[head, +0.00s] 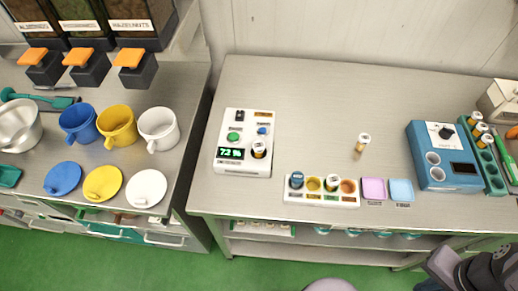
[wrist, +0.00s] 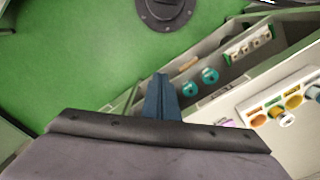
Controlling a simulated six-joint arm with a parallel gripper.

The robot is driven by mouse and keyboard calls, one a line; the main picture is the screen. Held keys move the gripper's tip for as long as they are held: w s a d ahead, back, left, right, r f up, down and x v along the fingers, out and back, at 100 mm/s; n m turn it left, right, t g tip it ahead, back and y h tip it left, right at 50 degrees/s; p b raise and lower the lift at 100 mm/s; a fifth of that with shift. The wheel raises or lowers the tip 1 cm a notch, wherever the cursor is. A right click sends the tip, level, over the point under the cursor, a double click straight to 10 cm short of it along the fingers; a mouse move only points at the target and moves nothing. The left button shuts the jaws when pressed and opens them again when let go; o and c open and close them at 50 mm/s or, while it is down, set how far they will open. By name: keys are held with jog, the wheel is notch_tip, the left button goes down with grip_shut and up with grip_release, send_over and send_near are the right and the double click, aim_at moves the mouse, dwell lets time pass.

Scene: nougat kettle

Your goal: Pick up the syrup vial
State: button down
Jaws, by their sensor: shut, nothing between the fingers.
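A small white-capped vial with amber contents (head: 361,143) stands alone on the steel bench, right of centre in the head view. No readable label shows which one holds syrup. My gripper (wrist: 161,98) is shut and empty in the wrist view, over the green floor and the bench's front side, apart from every vial. Part of my arm shows at the lower right of the head view.
A pink pad (head: 373,188) and a blue pad (head: 401,190) lie beside the tray. A blue instrument (head: 442,155) stands near the rack. Mugs, lids and a metal bowl (head: 18,125) occupy the left counter.

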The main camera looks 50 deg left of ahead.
jog(key=c, duration=2.5)
grip_release()
jog(key=o, duration=1.2)
